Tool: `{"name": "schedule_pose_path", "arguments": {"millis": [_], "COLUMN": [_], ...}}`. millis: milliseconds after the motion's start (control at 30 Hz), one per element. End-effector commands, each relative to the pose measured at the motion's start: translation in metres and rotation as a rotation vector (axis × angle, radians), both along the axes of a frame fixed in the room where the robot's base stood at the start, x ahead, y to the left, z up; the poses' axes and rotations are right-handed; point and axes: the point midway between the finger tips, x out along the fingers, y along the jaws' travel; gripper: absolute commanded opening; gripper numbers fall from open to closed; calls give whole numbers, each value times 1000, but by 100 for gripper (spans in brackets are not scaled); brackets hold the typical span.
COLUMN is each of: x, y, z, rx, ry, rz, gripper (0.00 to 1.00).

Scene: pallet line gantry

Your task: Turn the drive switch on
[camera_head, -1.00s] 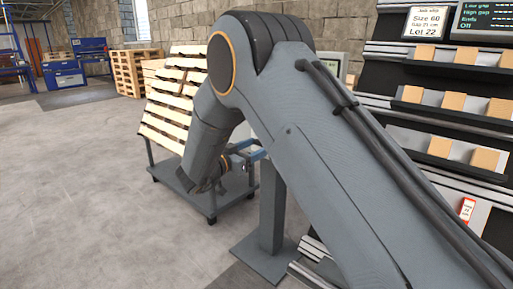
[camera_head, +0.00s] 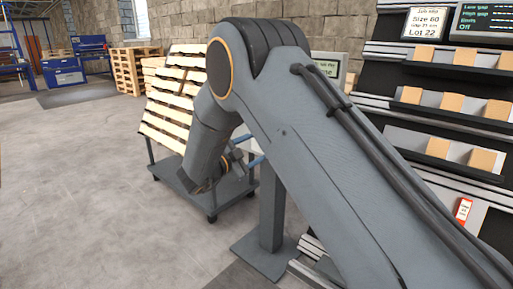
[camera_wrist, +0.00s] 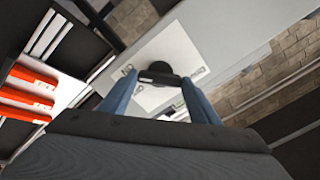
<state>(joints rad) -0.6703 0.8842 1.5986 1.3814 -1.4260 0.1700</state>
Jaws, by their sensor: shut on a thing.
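The drive switch (camera_wrist: 158,68) shows in the wrist view as a black round knob with a dark crossbar, on a white plate (camera_wrist: 150,98) with small labels I cannot read. My gripper (camera_wrist: 160,80) has its two blue fingers at either end of the crossbar, shut on it. In the head view my gripper (camera_head: 245,162) is small and partly behind my arm, above a grey post; the switch is hidden there.
A grey post (camera_head: 271,205) stands below my gripper. A cart (camera_head: 207,196) with a tilted wooden pallet (camera_head: 170,105) is to its left. Shelves with small boxes (camera_head: 452,103) and a dark display (camera_head: 485,22) reading "Off" are at right. The left floor is clear.

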Motion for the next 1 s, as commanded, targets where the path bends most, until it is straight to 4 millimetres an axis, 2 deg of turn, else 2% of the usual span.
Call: {"name": "schedule_pose_path", "arguments": {"millis": [600,1000], "x": [0,0], "y": [1,0], "z": [0,-1], "rx": [436,584], "ry": [-340,-455], "rz": [1,1], "gripper": [34,34]}}
